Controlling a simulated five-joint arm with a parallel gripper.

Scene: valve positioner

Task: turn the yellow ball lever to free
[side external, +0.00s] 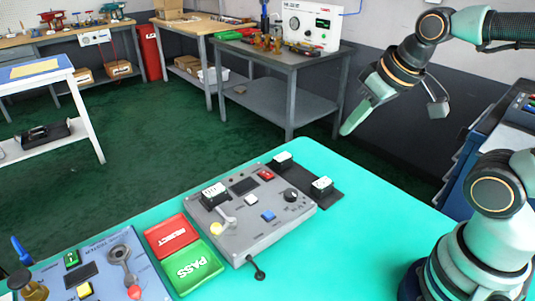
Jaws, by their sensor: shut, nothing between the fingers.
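The yellow ball lever (216,228) sits on the left front part of a grey control box (262,228). Its pale arm runs from a pivot at the right, and the yellow ball end points left and slightly toward the front. Markings around the lever, including any "free" position, are too small to read. My gripper (347,128) is shut and empty. It hangs in the air behind and to the right of the box, pointing down and left, well apart from the lever.
The box stands on a turquoise table (370,225) and carries a black knob (291,196), buttons and white-topped blocks. A black-ended rod (258,272) sticks out in front. Red (171,236) and green (193,267) trays lie left, beside a blue tester panel (107,272).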

